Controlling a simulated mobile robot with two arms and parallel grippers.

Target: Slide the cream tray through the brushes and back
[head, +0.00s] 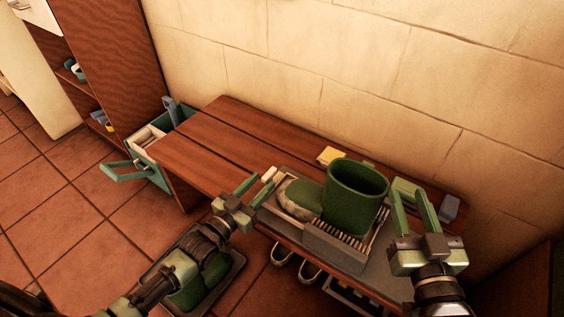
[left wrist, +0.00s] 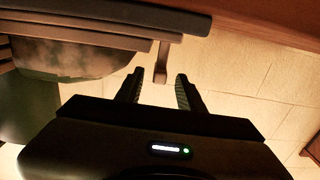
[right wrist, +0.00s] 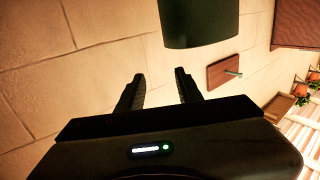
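A pale tray edge (head: 284,204) shows beside the toe; most of the tray is hidden. A small cream tab (head: 268,174) sticks out at the left end. My left gripper (head: 257,186) is open just beside that end. In the left wrist view, a tab (left wrist: 162,62) stands near the gap between its open fingers. I cannot tell whether they touch it. My right gripper (head: 408,194) is open and empty, right of the boot; its wrist view shows the boot shaft (right wrist: 198,22) beyond the fingers.
The bench's left part (head: 215,145) is clear. A green-handled box (head: 150,150) stands beyond its left end. A dark tray (head: 232,275) lies on the floor.

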